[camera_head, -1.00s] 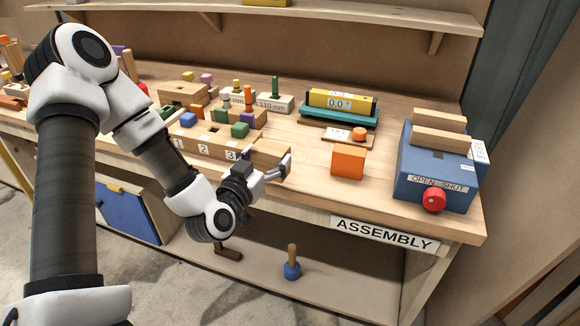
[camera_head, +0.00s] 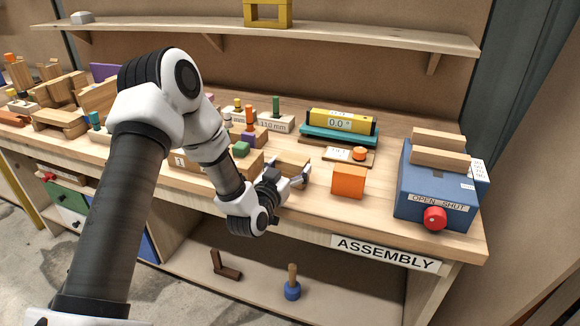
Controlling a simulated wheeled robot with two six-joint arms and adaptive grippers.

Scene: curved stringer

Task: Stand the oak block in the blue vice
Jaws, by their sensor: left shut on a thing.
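The blue vice (camera_head: 425,190) stands at the right end of the bench, with two pale wooden jaws (camera_head: 440,157) on top and a gap between them. A red knob (camera_head: 435,217) and an OPEN SHUT label are on its front. My left gripper (camera_head: 300,175) is shut on a light wooden block (camera_head: 289,163), which looks like the oak block. It lies lengthwise, left of the orange block; part of it is hidden behind the gripper. I cannot tell how far it is above the bench. My right gripper is not in view.
An orange block (camera_head: 348,182) stands between my left gripper and the vice. Behind are a yellow level on a teal base (camera_head: 339,133) and a small board with an orange button (camera_head: 359,154). Numbered wooden blocks and coloured pegs crowd the left. A shelf (camera_head: 350,38) runs above.

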